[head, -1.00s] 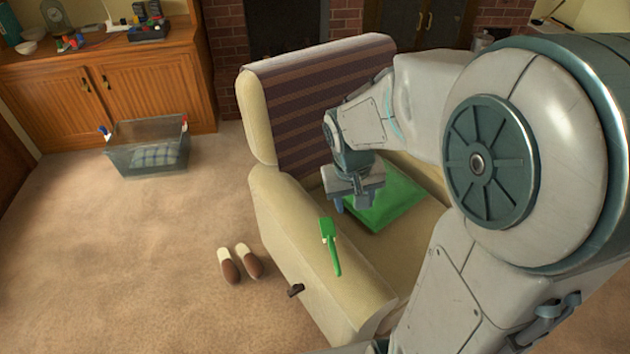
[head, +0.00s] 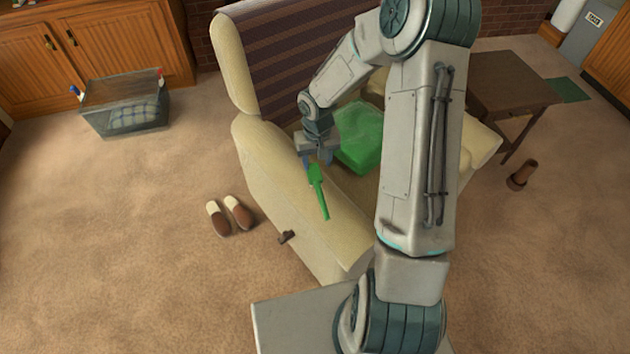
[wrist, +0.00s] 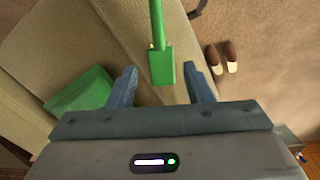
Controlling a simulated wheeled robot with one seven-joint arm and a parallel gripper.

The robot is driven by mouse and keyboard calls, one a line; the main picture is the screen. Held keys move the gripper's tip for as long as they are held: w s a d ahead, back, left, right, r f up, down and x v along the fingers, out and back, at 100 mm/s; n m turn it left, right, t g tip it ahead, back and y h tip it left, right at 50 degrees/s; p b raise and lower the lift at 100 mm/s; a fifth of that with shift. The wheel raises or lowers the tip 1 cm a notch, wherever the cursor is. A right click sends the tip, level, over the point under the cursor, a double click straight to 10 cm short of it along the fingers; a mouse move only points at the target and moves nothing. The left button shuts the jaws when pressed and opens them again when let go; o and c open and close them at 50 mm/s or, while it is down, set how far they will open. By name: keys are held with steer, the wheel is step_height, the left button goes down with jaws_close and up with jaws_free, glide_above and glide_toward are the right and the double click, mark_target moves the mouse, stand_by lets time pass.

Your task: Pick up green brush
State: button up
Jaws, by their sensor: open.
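The green brush (head: 318,190) lies along the top of the armchair's near armrest, its wider head toward my gripper and its thin handle toward the front. My gripper (head: 318,162) is open and empty, pointing down at the head end of the brush. In the wrist view, the brush head (wrist: 161,66) shows between the two blue fingers (wrist: 161,86), with a gap on each side. The handle runs off the top of that view. I cannot tell the exact height of the fingers over the armrest.
Slippers (head: 229,216) lie on the carpet to the left. A clear bin (head: 125,108) stands farther back, and a small wooden table (head: 508,85) is at right. Open carpet lies at left.

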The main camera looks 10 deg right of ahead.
mark_target(317, 184)
step_height(317, 184, down, 6)
steer(key=shift+f, duration=0.15)
steer(key=shift+s+f, duration=0.2)
steer(key=shift+f, duration=2.4)
jaws_close()
